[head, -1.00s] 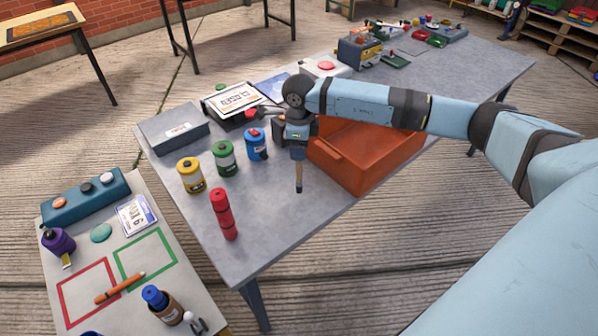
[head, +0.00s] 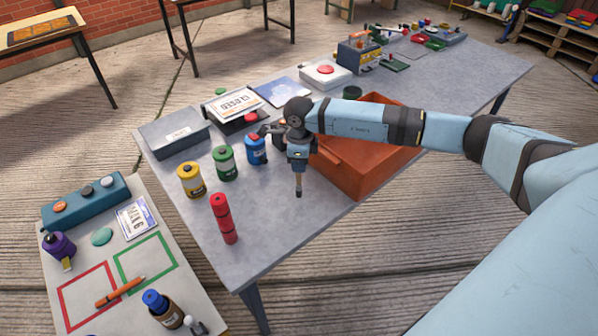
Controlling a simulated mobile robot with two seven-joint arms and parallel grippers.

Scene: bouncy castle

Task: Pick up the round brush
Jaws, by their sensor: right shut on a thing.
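My right gripper (head: 298,163) is shut on a slim tool with a wooden handle (head: 298,183), which points down and ends in a dark tip. I take it for the round brush, but its upper part and any bristles are hidden by the gripper. The gripper is over the grey table, in front of the orange box and right of the blue jar. I cannot tell how far the handle's tip is from the tabletop. My left gripper is not in view.
The orange open box (head: 366,170) stands right behind the gripper. Yellow (head: 190,181), green (head: 224,162) and blue (head: 255,150) jars stand to the left, with a red cylinder (head: 223,218) in front. The grey table's (head: 265,225) front middle is clear.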

